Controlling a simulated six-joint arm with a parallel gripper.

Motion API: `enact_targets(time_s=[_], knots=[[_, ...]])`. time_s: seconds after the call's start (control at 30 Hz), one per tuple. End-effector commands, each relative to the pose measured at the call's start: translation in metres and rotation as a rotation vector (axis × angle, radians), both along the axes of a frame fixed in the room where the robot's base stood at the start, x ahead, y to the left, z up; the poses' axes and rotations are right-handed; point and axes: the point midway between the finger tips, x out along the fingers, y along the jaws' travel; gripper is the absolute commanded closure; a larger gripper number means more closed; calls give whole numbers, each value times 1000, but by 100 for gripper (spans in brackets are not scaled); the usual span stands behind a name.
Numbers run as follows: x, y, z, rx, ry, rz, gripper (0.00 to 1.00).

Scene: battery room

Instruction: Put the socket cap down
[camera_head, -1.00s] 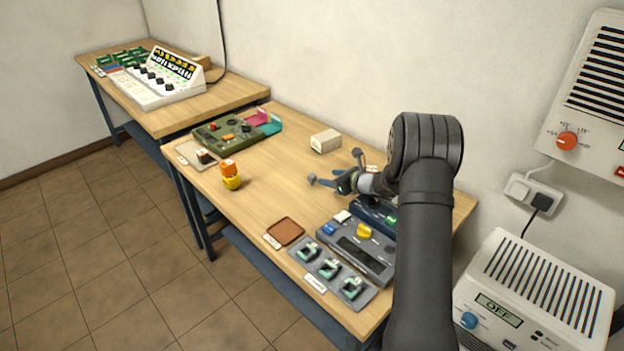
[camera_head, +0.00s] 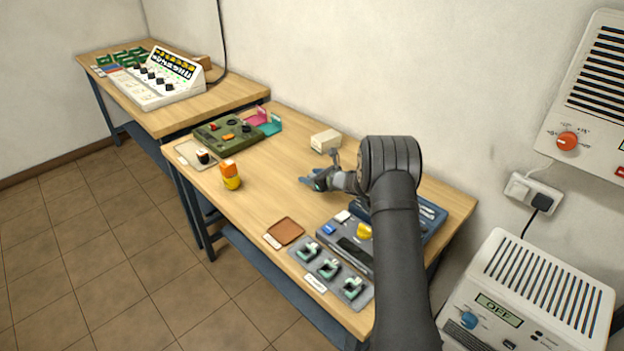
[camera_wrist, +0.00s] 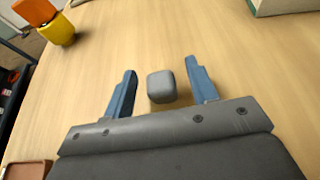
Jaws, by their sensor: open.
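The socket cap (camera_wrist: 161,87), a small grey rounded block, shows in the wrist view between the two blue fingers of my gripper (camera_wrist: 160,68). There is a gap on each side of it, so the fingers do not touch it. It appears to rest on the wooden table. My gripper is open. In the head view my gripper (camera_head: 312,181) is low over the middle of the table, and I cannot make out the cap clearly there.
A beige box (camera_head: 325,141) stands behind my gripper. An orange and yellow stack (camera_head: 230,183) stands to the left, with a green panel (camera_head: 230,130) behind it. A brown tray (camera_head: 286,231) and a grey console (camera_head: 335,243) lie toward the front. Bare wood lies left of my gripper.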

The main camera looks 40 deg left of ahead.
Motion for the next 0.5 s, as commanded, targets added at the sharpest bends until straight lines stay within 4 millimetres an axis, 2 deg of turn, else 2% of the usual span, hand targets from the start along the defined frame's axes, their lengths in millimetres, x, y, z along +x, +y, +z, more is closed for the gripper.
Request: enact_targets(time_s=[0.03,0.27,0.37,0.5], knots=[[0,0,0,0,0,0,47],[0,0,0,0,0,0,92],[0,0,0,0,0,0,98],[0,0,0,0,0,0,98]])
